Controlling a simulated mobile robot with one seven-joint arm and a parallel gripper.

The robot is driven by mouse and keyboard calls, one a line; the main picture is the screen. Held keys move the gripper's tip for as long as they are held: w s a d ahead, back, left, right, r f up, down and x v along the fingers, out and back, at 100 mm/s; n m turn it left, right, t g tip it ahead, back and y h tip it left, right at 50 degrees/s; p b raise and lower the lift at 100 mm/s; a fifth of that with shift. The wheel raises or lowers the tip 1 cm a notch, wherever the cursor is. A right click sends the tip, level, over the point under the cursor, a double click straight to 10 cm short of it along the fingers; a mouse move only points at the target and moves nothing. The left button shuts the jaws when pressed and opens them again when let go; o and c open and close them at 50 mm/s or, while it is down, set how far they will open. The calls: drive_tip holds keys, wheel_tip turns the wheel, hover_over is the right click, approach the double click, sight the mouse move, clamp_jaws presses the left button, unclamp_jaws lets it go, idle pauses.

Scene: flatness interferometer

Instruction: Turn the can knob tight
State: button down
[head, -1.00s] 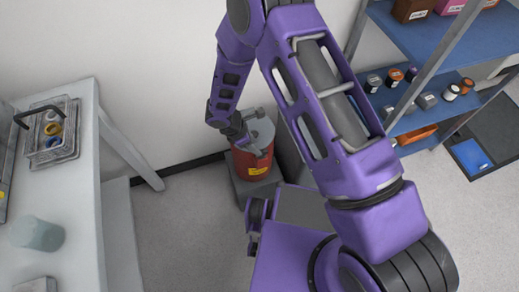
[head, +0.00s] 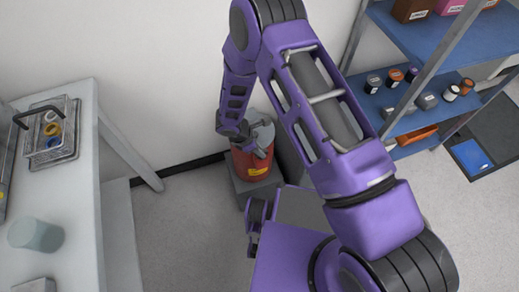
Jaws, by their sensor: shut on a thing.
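The red can (head: 246,168) with a grey lid (head: 264,132) and a yellow label stands upright on a grey block near the wall. My gripper (head: 258,152) is at the can's top, reaching down from the upper left. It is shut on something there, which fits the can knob. The knob itself is hidden behind my gripper and wrist, so I cannot see how it is seated.
A white table (head: 75,200) on the left holds a wire basket (head: 52,135) with rings and a translucent cup (head: 36,234). A blue shelf (head: 410,118) on the right holds several small jars. Grey floor lies between table and can.

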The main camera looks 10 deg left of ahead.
drive_tip(key=shift+m+b, duration=0.35)
drive_tip(key=shift+m, duration=0.05)
drive_tip(key=m+b, duration=0.1)
drive_tip(key=m+g+b, duration=0.1)
drive_tip(key=shift+w+f+m, duration=0.15)
drive_tip(key=shift+m, duration=0.25)
drive_tip(key=m+g+b, duration=0.2)
drive_tip(key=m+b, duration=0.1)
drive_tip(key=m, duration=0.2)
drive_tip(key=shift+w+b, duration=0.15)
drive_tip(key=shift+b, duration=0.15)
drive_tip(key=m+g+b, duration=0.1)
drive_tip(key=m, duration=0.1)
drive_tip(key=m+b, duration=0.1)
drive_tip(key=m, duration=0.1)
drive_tip(key=shift+w+m+g, duration=0.1)
drive_tip(key=shift+m+g, duration=0.3)
drive_tip(key=shift+m+g+y+b, duration=0.4)
drive_tip(key=shift+m+g+y, duration=0.15)
drive_tip(key=shift+m, duration=1.45)
drive_tip(key=c, duration=0.8)
unclamp_jaws()
drive_tip(key=shift+d, duration=0.1)
drive_tip(key=shift+c, duration=0.2)
drive_tip(key=shift+r, duration=0.2)
